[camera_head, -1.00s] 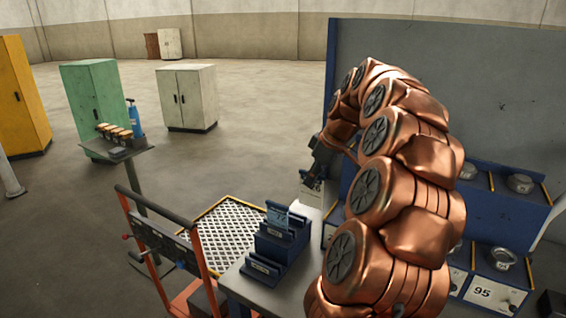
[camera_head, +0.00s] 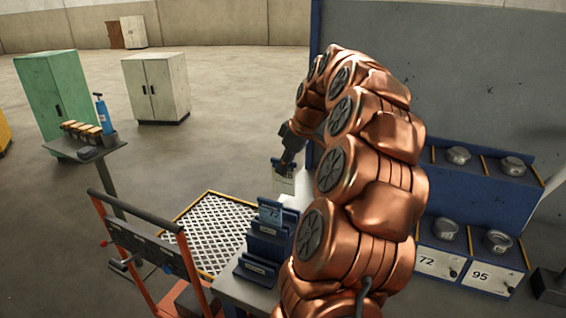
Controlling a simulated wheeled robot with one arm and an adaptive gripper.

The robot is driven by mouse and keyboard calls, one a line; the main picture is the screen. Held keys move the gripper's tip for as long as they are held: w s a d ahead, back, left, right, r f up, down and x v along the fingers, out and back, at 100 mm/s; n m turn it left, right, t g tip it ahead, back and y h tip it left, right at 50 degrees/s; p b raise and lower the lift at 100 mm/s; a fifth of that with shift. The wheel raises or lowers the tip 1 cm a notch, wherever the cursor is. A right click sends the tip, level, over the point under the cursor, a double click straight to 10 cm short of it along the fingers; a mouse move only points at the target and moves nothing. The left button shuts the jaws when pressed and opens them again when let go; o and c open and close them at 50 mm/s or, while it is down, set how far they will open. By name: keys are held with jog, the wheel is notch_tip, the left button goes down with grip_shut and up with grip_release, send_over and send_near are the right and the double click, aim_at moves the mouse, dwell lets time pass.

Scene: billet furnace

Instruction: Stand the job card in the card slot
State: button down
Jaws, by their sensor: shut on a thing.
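My gripper (camera_head: 284,163) hangs beyond the rack, at the end of the copper-coloured arm. It is shut on a pale card (camera_head: 283,183) with a dark upper edge, probably the job card, held upright below the fingers. The dark blue stepped rack (camera_head: 247,273) with labelled slots stands on the bench below and nearer to me. A blue card marked 72 (camera_head: 270,212) stands at its back tier. The held card appears above and behind the rack, apart from it. My arm covers the rack's right side.
A blue shelf unit (camera_head: 447,205) with metal pots and labels 72 and 95 stands on the right. A grated floor panel (camera_head: 212,232) and an orange-framed cart (camera_head: 160,250) lie left of the bench. A small stand (camera_head: 85,148) carries several blocks and a blue bottle.

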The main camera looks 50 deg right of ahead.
aim_at(284, 189)
jog(key=shift+f, duration=2.05)
jog(key=shift+f+b, duration=1.85)
jog(key=shift+f, duration=0.05)
jog(key=c, duration=1.2)
grip_release()
jog(key=v, duration=1.2)
